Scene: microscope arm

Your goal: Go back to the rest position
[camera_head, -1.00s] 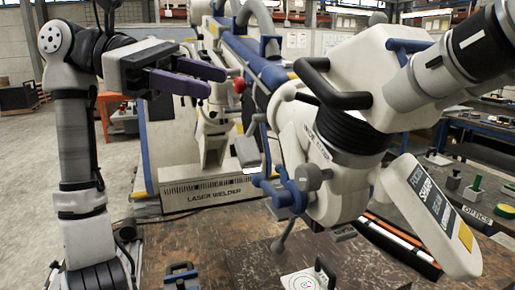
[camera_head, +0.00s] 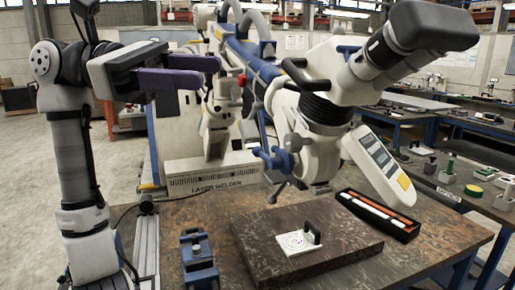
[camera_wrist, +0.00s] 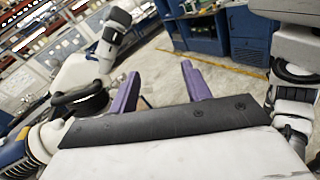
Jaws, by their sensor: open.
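My gripper (camera_head: 200,71) is at the upper left in the head view, raised well above the workbench and left of the microscope. Its two purple fingers are apart, with nothing between them; they also show in the wrist view (camera_wrist: 160,92). The white and blue microscope arm (camera_head: 315,100) hangs over the bench at the right of centre. Its white head with a dark eyepiece appears at the left in the wrist view (camera_wrist: 85,70). My gripper appears apart from the microscope.
The workbench (camera_head: 195,215) bears a dark stone slab (camera_head: 350,238) with a white marked plate (camera_head: 297,241). A blue clamp device (camera_head: 198,262) stands left of the slab. An open box with white tubes (camera_head: 380,213) lies behind it. The laser welder (camera_head: 212,170) stands behind the bench.

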